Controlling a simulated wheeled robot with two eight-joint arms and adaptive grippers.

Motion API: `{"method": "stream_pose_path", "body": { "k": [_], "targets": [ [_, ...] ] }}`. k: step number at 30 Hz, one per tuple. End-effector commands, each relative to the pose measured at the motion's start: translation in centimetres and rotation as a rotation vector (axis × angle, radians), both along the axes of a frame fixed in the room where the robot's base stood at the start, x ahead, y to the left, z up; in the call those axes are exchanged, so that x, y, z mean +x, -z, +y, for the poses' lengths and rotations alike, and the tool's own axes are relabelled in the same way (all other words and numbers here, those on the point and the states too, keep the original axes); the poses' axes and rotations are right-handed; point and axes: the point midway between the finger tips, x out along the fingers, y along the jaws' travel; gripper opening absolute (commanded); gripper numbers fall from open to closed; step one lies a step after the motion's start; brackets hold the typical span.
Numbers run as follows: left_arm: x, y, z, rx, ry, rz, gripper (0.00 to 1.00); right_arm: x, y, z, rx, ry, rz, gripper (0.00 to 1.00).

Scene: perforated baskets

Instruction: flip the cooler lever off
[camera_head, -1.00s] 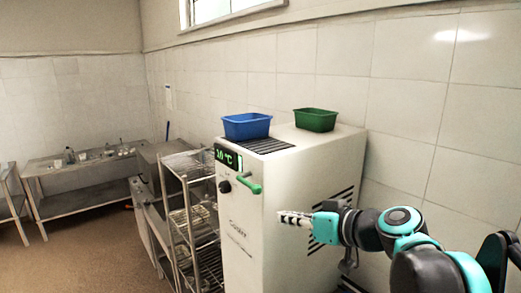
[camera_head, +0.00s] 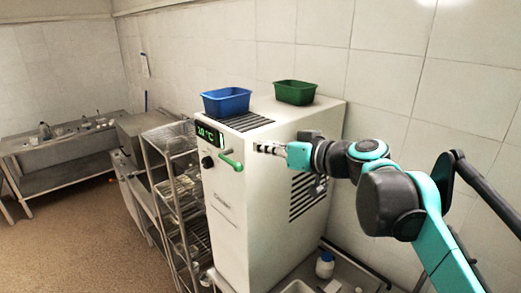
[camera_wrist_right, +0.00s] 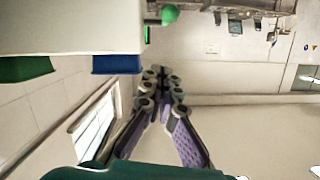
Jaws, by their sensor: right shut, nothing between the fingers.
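The cooler (camera_head: 250,190) is a tall white box with a display reading 10 °C and a black knob (camera_head: 207,162) on its front. In the right wrist view the lever's green ball (camera_wrist_right: 169,15) is at the top, beyond the closed fingertips (camera_wrist_right: 163,72). My left gripper is not in view.
A blue basket (camera_head: 226,102) and a green basket (camera_head: 295,92) stand on the cooler's top. A wire shelf rack (camera_head: 178,190) stands close at its left. A white jar (camera_head: 325,264) is on a surface at lower right.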

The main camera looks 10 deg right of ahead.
Motion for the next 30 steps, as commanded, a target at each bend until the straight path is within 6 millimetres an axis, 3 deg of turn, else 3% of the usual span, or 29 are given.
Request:
{"method": "stream_pose_path", "body": {
  "k": [11, 18, 30],
  "targets": [
    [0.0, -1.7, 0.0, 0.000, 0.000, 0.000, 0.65, 6.0, 1.6, 5.0, 0.000, -0.003, 0.000, 0.00],
    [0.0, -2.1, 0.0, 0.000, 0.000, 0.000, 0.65, 5.5, 4.9, 5.3, 0.000, 0.000, 0.000, 0.00],
    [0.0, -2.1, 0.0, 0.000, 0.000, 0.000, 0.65, 5.4, 5.6, 5.4, 0.000, 0.000, 0.000, 0.00]
  ]
}}
